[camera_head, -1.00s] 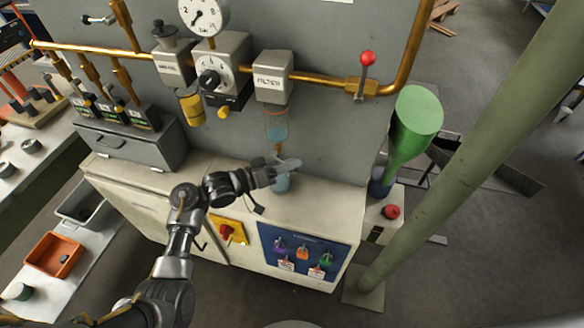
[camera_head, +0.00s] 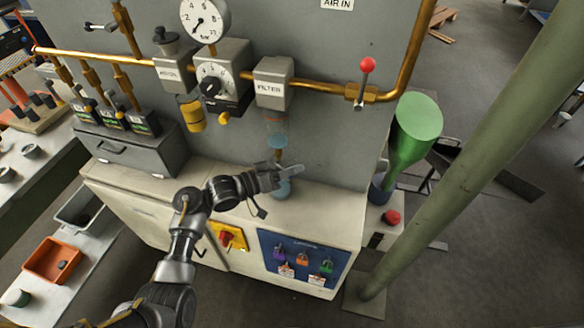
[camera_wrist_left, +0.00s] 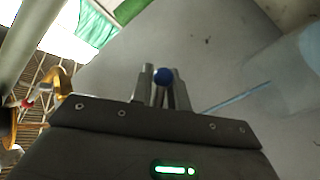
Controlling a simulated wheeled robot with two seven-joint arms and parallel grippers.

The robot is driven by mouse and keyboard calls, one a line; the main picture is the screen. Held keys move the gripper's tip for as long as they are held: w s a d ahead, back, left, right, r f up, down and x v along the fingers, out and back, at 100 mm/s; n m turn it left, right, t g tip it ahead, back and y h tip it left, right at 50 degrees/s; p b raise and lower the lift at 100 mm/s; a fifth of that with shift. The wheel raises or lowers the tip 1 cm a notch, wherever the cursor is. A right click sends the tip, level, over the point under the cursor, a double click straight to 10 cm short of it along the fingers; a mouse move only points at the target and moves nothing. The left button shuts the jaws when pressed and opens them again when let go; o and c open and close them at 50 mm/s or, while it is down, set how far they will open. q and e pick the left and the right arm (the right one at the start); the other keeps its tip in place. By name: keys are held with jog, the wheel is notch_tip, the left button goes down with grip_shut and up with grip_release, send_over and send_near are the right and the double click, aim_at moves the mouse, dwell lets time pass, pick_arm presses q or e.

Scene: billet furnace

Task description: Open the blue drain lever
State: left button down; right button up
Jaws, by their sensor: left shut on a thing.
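The filter block (camera_head: 271,82) sits on the brass pipe on the grey panel. Its clear bowl with bluish liquid (camera_head: 277,131) hangs below it, above a bluish cup (camera_head: 282,189) on the cabinet top. My left gripper (camera_head: 287,174) is just below the bowl, in front of the cup. In the left wrist view, a round blue knob (camera_wrist_left: 163,76) sits between the fingertips of my left gripper (camera_wrist_left: 165,88), which is shut on it. The rest of the lever is hidden by the fingers. My right gripper is out of view.
A lever with a red knob (camera_head: 367,65) stands on the pipe at the right. A green funnel-shaped object (camera_head: 415,130) and a sloping green post (camera_head: 450,170) are farther right. A yellow plate with a red switch (camera_head: 228,237) is on the cabinet front.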

pick_arm(q)
jog(key=shift+w+a+f+m+y+p, duration=0.2)
jog(key=shift+a+f+m+y+p, duration=0.4)
jog(key=shift+y+p, duration=0.95)
jog(key=shift+w+a+f+m+y+p, duration=0.15)
jog(key=shift+a+f+m+y+p, duration=0.35)
jog(key=shift+m+y+p, duration=1)
jog(key=shift+w+a+f+m+y+p, duration=0.25)
jog(key=shift+a+m+y+p, duration=0.45)
jog(key=shift+p, duration=1.35)
jog(key=shift+a+f+y, duration=0.1)
jog(key=shift+y, duration=0.25)
jog(key=c, duration=1.5)
grip_release()
jog(key=shift+c, duration=0.2)
jog(key=v, duration=1.1)
jog(key=shift+w, duration=0.2)
